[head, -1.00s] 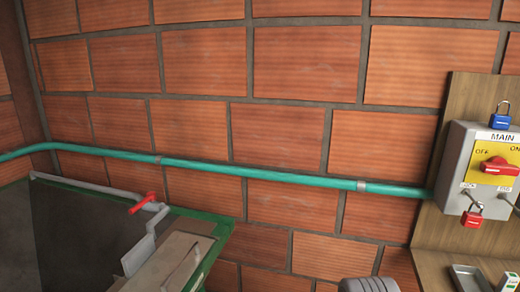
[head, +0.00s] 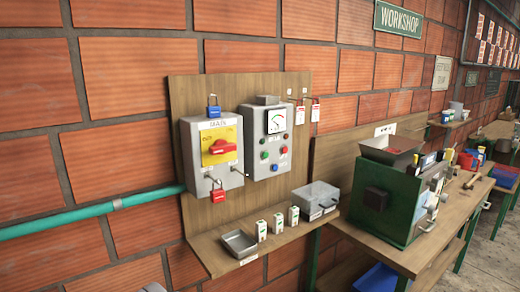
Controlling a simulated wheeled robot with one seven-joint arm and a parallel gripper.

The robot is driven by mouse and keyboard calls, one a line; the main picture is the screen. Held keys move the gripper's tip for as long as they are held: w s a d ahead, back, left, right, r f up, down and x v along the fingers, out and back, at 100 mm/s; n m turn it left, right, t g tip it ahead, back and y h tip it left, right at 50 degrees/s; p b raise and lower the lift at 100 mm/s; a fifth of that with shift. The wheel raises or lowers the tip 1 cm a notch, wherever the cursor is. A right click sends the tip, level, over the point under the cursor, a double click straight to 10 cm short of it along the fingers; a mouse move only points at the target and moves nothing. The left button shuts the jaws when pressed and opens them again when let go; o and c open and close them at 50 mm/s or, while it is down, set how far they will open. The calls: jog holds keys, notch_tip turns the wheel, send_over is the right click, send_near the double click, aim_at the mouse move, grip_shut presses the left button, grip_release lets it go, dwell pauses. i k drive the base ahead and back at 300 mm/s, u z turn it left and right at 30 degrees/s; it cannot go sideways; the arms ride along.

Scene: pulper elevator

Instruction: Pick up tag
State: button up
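Two red-and-white tags hang from hooks at the upper right of the wooden backboard, a left tag (head: 300,114) and a right tag (head: 315,111). They are small, and their print cannot be read. The backboard (head: 295,62) stands against the brick wall. My gripper is not in view, so whether it is open or shut is hidden.
A grey switch box (head: 190,150) carries a blue padlock (head: 213,107) and a red padlock (head: 217,193). A control box (head: 264,145) is beside it. A green machine (head: 385,205) stands on the right bench.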

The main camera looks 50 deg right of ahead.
aim_at(299, 112)
jog(key=z, duration=3.6)
jog(key=i, duration=1.7)
jog(key=u, duration=3.55)
